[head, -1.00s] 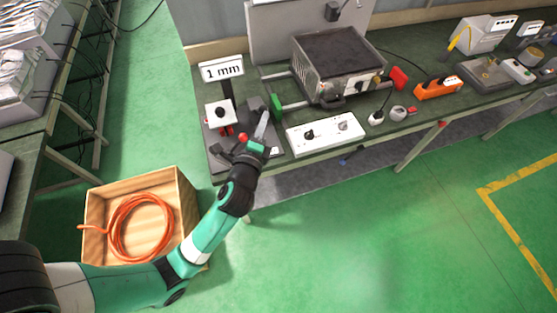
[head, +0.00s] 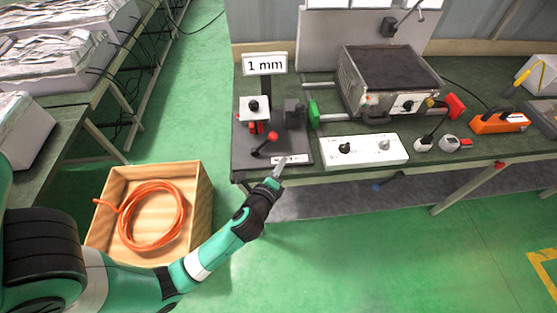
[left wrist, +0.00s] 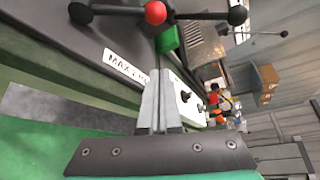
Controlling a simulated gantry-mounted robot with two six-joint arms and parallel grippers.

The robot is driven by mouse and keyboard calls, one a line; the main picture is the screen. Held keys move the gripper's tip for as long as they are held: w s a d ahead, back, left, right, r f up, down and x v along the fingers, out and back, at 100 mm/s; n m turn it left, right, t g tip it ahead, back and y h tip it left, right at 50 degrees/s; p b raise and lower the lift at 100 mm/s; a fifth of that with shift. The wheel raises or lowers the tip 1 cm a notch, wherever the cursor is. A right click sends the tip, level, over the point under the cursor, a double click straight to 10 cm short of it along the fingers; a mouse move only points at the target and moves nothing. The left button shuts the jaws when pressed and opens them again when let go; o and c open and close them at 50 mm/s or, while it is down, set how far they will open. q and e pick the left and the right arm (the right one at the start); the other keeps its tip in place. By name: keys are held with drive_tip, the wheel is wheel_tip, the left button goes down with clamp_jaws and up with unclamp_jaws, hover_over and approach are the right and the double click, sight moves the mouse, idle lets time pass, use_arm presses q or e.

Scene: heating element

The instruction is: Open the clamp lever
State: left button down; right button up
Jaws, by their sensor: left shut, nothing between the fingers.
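The clamp lever, a dark handle with a red ball (head: 272,136), sits on a dark grey fixture plate (head: 299,141) at the left end of the green bench in the head view. In the left wrist view the red ball (left wrist: 155,12) shows at the top, with dark knobs on a bar either side. A white plate with a black knob (head: 254,108) stands behind the lever. My left gripper (head: 281,168) is shut and empty, in front of the plate's front edge and apart from the lever. Its closed fingers (left wrist: 159,98) show in the left wrist view. My right gripper is not in view.
A "1 mm" sign (head: 265,64) stands behind the fixture. A green block (head: 313,113), a white control box (head: 355,150) and a metal heater box (head: 388,82) are to the right. A wooden crate (head: 200,205) with orange hose stands on the floor below left.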

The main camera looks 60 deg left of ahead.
sight(266, 142)
use_arm(q)
drive_tip(key=b+x, duration=0.2)
drive_tip(key=x, duration=0.5)
drive_tip(key=shift+w+a+f, duration=0.2)
drive_tip(key=shift+a+f, duration=0.05)
drive_tip(key=shift+f, duration=0.05)
drive_tip(key=s+a+r, duration=0.2)
drive_tip(key=shift+s+p, duration=0.3)
drive_tip(key=shift+p, duration=0.1)
drive_tip(key=shift+r, duration=0.1)
